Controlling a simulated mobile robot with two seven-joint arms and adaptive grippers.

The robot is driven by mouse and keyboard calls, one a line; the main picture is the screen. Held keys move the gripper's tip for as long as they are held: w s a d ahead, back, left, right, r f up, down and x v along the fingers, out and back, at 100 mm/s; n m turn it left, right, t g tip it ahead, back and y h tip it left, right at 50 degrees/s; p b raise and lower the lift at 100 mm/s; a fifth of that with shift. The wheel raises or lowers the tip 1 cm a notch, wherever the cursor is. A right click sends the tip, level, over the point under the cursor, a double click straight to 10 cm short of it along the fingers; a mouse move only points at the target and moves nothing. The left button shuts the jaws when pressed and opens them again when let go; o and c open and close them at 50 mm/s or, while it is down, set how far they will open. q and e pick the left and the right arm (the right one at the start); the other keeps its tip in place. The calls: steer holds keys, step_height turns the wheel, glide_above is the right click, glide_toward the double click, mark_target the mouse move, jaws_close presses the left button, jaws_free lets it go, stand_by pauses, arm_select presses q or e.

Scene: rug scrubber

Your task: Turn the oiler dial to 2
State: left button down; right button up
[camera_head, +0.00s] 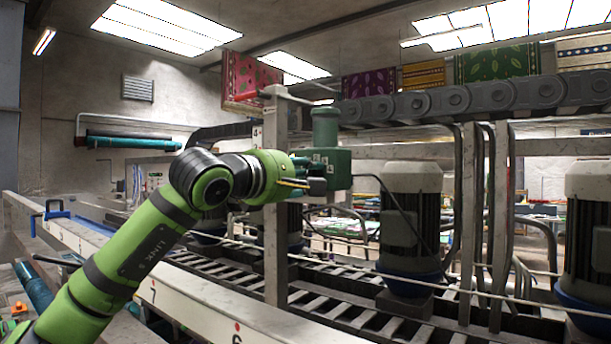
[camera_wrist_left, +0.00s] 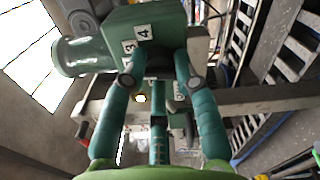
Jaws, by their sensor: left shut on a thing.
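The oiler is a green box (camera_head: 340,165) with a round green reservoir (camera_head: 325,126) on top, beside a pale post. In the left wrist view the oiler box (camera_wrist_left: 165,20) fills the top centre, with its glassy reservoir (camera_wrist_left: 88,55) to the left. White labels 3 and 4 show on its face. My left gripper (camera_head: 306,176) is at the oiler's left side. In the left wrist view its fingers (camera_wrist_left: 160,78) are closed about the dark dial (camera_wrist_left: 160,66). The fingers and shadow hide most of the dial, so I cannot tell its setting. My right gripper is out of view.
The pale post (camera_head: 275,220) stands just behind my left gripper. Grey motors (camera_head: 411,205) stand right of the oiler above a slatted conveyor (camera_head: 330,308). A white rail (camera_head: 190,308) runs along the front. A dark cable chain (camera_head: 460,98) crosses above.

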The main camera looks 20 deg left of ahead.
arm_select(q)
steer(key=c, duration=1.2)
jaws_free()
steer(key=shift+w+f, duration=0.1)
steer(key=shift+f, duration=0.05)
steer(key=shift+o, duration=1.3)
steer(key=shift+w, duration=0.1)
steer(key=v, duration=1.2)
